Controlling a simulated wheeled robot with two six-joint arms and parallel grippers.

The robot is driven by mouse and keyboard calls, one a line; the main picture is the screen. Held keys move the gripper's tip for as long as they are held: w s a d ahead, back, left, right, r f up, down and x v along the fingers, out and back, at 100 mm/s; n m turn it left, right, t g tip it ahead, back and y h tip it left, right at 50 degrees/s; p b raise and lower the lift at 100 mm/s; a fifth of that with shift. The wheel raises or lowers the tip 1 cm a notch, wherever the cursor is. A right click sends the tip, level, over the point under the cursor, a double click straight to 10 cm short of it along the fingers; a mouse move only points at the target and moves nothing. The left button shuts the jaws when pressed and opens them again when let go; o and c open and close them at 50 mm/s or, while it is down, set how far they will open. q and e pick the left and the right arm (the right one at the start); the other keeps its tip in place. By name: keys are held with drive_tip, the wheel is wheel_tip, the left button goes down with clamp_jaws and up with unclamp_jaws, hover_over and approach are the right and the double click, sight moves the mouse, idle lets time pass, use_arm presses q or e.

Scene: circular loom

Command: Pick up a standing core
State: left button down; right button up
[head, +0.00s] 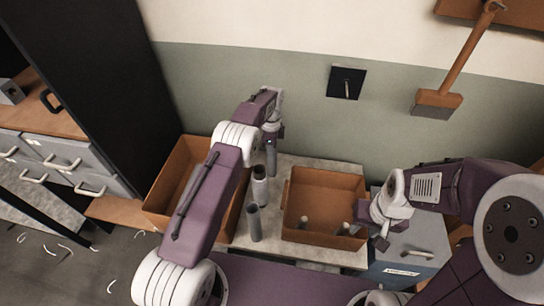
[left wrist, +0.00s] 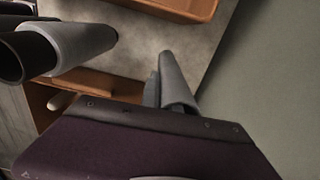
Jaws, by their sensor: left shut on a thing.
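My left gripper (head: 271,140) is shut on a grey tubular core (head: 272,165), which is upright below the fingers. Two tube ends also show at the left of the left wrist view (left wrist: 70,45). My right gripper (head: 376,232) is at the right bin's right side; its finger opening is unclear.
An orange-brown bin (head: 290,208) on the table's right holds short pale pieces. Another orange-brown bin (head: 165,178) lies to the left, partly behind my left arm. A green wall is close behind the table.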

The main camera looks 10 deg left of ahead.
use_arm(q)
drive_tip(key=shift+r, duration=0.1)
idle(0.7)
wheel_tip(320, 180, up, 10)
drive_tip(key=p, duration=0.1)
idle(2.1)
